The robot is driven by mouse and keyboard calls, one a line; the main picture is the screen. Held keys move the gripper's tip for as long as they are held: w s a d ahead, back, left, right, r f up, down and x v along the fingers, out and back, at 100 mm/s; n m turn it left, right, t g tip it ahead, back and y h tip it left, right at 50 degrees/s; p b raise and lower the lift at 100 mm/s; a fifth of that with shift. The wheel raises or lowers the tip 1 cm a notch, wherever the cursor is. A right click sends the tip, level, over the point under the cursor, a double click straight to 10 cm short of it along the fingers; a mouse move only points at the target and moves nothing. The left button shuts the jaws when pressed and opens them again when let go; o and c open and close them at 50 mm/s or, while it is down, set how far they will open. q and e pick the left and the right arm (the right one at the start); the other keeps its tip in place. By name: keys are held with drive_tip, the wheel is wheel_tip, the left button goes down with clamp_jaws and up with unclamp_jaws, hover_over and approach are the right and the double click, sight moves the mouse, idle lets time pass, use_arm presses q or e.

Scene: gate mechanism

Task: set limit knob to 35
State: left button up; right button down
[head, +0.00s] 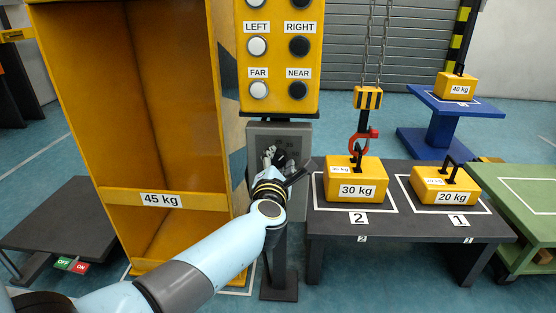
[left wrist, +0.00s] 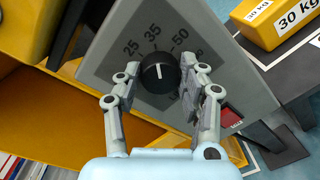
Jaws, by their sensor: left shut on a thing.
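The black limit knob (left wrist: 159,72) sits on a grey panel (left wrist: 228,75), with a dial marked 25, 35, 50 and a further, partly hidden value. Its white pointer line points up, roughly at the 35 label. My left gripper (left wrist: 163,77) is shut on the knob, one finger on each side. In the head view my left gripper (head: 288,168) is at the grey control box (head: 262,134) on a post, and it hides the knob there. My right gripper is in neither view.
A yellow cabinet labelled 45 kg (head: 110,196) stands left of the box. A yellow button panel (head: 279,72) is above it. At right, a dark table (head: 390,226) holds 30 kg (head: 355,181) and 20 kg (head: 446,188) weights; a crane hook (head: 361,138) hangs above the 30 kg weight.

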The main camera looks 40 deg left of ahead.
use_arm(q)
drive_tip(key=o, duration=1.2)
drive_tip(key=v, duration=1.2)
